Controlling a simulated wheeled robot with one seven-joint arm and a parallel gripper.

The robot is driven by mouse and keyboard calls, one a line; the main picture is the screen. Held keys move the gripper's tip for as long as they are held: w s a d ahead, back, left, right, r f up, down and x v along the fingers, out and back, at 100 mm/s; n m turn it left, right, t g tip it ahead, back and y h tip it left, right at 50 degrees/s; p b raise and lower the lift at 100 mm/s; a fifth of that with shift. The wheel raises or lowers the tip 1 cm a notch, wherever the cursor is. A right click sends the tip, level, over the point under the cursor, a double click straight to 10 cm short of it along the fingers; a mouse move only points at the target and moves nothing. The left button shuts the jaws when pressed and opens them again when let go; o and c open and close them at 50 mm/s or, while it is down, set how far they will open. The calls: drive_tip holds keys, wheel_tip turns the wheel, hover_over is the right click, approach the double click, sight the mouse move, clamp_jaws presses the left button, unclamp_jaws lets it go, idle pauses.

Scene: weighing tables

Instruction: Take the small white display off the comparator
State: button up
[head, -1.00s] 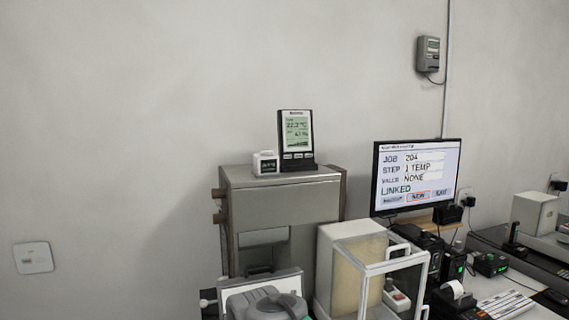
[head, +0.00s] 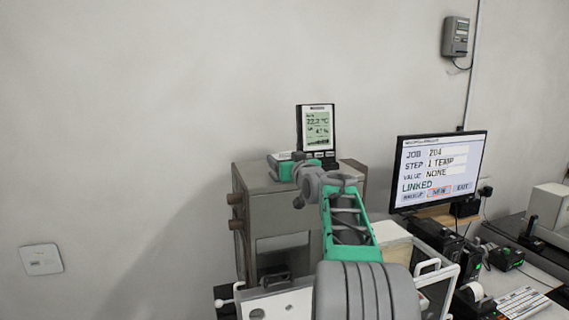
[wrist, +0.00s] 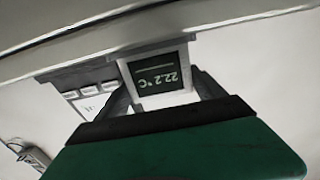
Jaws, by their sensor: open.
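The comparator (head: 252,182) is a grey cabinet against the wall. The small white display (wrist: 158,78) shows upside down in the wrist view, with 22.2 °C on its dark screen. In the head view my arm and gripper hide most of it on the cabinet top. My gripper (head: 286,168) is at the cabinet's top left; in the wrist view its open dark fingers (wrist: 164,92) stand on either side of the display. I cannot tell whether they touch it.
A taller black-framed display (head: 317,128) stands close behind and right of my gripper on the cabinet top. A monitor (head: 438,170) stands farther right. The wall is close behind; the space left of the cabinet is free.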

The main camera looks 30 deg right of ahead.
drive_tip(key=shift+w+r, duration=0.1)
drive_tip(key=shift+w, duration=0.3)
drive_tip(key=shift+s, duration=0.1)
drive_tip(key=shift+c, duration=0.6)
drive_tip(key=c, duration=1.2)
